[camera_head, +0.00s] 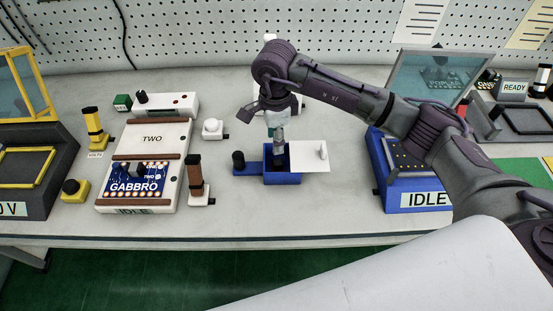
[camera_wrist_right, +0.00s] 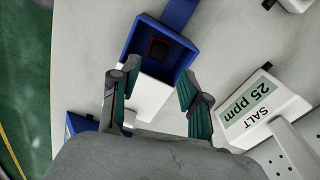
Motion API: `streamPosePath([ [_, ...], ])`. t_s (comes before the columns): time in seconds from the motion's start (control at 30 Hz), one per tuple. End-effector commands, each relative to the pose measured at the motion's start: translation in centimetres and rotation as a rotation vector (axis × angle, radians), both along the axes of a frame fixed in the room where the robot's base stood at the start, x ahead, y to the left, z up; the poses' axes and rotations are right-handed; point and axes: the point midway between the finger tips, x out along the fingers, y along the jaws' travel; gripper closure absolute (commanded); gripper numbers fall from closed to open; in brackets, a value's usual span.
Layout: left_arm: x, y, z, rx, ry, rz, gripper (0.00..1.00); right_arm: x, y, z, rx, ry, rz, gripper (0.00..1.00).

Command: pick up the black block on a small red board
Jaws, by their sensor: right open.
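In the right wrist view, a dark block with a red edge (camera_wrist_right: 158,48), seemingly the black block on its small red board, lies inside an open blue box (camera_wrist_right: 133,44). My right gripper (camera_wrist_right: 158,72) is open there, its two green-lined fingers apart with nothing between them. In the head view, the right gripper (camera_head: 279,150) points down over the blue box (camera_head: 283,180). The gripper and box wall hide the block in that view. I cannot tell how far the fingertips are above the block. My left gripper is not in view.
A white lid (camera_head: 312,160) with a knob sits at the box's right side. A blue tab with a black knob (camera_head: 238,160) is at its left. The GABBRO board fixture (camera_head: 120,205) stands left, a blue IDLE machine (camera_head: 405,202) right.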

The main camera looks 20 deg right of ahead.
Motion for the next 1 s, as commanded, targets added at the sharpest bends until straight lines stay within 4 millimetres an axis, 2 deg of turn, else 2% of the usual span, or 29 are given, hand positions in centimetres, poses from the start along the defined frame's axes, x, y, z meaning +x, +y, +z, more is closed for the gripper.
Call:
streamPosePath([
  [0.03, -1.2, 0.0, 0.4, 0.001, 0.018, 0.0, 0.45, -0.1, 0.0, -1.0, 0.0, 0.006, 0.0, 0.54],
  [0.1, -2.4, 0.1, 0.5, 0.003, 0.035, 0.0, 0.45, -0.2, 0.0, -2.3, 0.0, 0.005, -0.001, 0.54],
  [0.2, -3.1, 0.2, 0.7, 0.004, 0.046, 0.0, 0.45, -0.1, 0.1, -3.8, 0.002, 0.004, 0.0, 0.54],
  [0.3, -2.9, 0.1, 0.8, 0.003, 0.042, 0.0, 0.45, 0.0, 0.0, -4.6, 0.002, 0.0, 0.0, 0.54],
  [0.4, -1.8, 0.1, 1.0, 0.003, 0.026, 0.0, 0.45, -0.1, 0.0, -5.2, 0.002, 0.001, 0.0, 0.54],
  [0.6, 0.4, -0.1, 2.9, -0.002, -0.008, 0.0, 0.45, -0.5, -0.6, -7.7, 0.001, 0.006, -0.001, 0.54],
  [0.8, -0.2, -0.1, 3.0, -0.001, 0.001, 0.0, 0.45, -0.3, -0.5, -10.0, 0.003, 0.001, 0.0, 0.54],
  [1.0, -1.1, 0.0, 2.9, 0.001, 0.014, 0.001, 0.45, -0.3, -0.5, -10.2, 0.003, -0.001, 0.001, 0.54],
])
